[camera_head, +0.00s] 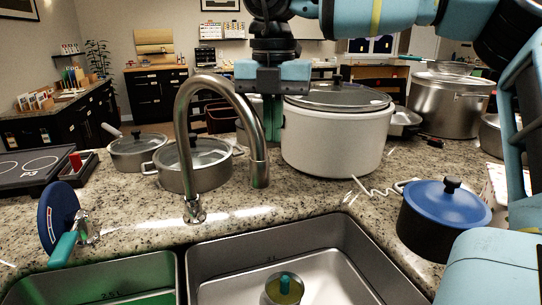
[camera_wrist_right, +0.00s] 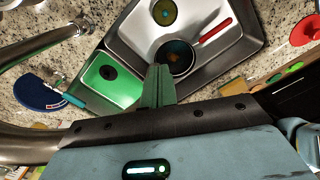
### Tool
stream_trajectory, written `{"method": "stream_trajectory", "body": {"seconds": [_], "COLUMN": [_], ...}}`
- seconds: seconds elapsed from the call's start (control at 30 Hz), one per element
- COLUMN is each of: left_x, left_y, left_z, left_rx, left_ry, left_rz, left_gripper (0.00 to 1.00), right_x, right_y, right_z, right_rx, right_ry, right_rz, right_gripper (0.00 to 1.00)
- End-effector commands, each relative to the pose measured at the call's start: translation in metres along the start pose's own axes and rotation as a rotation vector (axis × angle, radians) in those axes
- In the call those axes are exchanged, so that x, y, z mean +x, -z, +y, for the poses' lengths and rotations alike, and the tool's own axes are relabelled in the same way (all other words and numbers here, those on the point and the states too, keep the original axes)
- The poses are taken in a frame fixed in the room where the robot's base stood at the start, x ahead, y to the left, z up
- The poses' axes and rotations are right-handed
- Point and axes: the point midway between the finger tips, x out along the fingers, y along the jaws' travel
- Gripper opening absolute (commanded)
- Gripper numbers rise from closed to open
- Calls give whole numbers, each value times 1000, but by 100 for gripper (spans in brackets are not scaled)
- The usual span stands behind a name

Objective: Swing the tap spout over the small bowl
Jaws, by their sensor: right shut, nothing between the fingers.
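The tap is a curved steel tube whose base stands on the counter behind the sink. Its spout (camera_head: 259,150) arches to the right, with its end out over the right side. My right gripper (camera_head: 272,140) is shut and points down just right of the spout's hanging end, very close; I cannot tell if they touch. The spout also shows large at the lower left of the right wrist view (camera_wrist_right: 28,146). The small bowl (camera_head: 271,291), olive inside with a teal middle, is in the right basin; it shows at the top of the wrist view (camera_wrist_right: 163,12). My left gripper is out of view.
A white pot (camera_head: 335,140) stands close behind my gripper. A steel pot (camera_head: 192,170) is left of it, and a blue-lidded pot (camera_head: 440,215) stands at right. A green basin (camera_head: 100,285) and blue disc (camera_head: 57,215) are at left. A red bar (camera_wrist_right: 215,30) lies in the right basin.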

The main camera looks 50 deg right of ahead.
Motion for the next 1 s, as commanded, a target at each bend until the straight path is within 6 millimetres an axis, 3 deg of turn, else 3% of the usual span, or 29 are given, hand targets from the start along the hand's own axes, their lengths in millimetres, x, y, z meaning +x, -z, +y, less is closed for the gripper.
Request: {"method": "stream_trajectory", "body": {"seconds": [0.43, 0.87, 1.0], "left_x": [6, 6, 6], "left_y": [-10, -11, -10], "left_z": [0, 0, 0], "left_rx": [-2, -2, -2], "left_ry": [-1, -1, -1], "left_rz": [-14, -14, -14], "left_gripper": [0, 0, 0], "right_x": [2, 1, 0], "right_y": [54, 61, 70], "right_z": [25, 28, 37], "right_rx": [-1, 0, -1], "right_ry": [3, 1, 1], "right_rz": [0, 1, 0], "right_gripper": [0, 0, 0]}}
